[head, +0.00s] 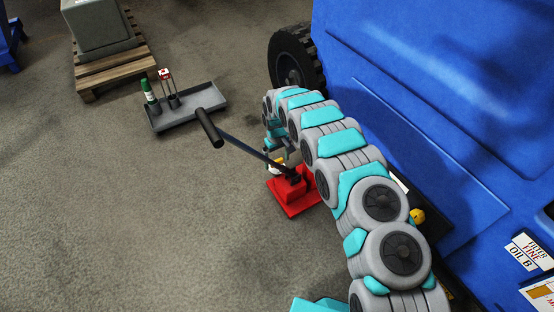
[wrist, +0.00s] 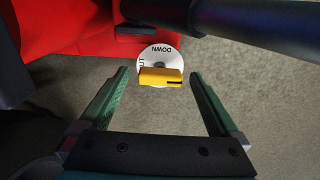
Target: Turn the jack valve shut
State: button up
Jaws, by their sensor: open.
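The red jack (head: 294,197) stands on the floor beside the blue machine, and its red body (wrist: 70,28) fills the upper left of the wrist view. In the head view my arm mostly hides the gripper.
The jack's long black handle (head: 208,128) slants up and left, and it crosses the top right of the wrist view (wrist: 250,22). A grey tray (head: 203,113) with small items lies behind. The blue machine (head: 440,120) bounds the right; floor at left is clear.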

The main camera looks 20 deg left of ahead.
aim_at(277, 160)
jog(key=shift+r, duration=0.1)
notch_tip(277, 160, up, 8)
jog(key=shift+f, duration=0.2)
dwell(0.6)
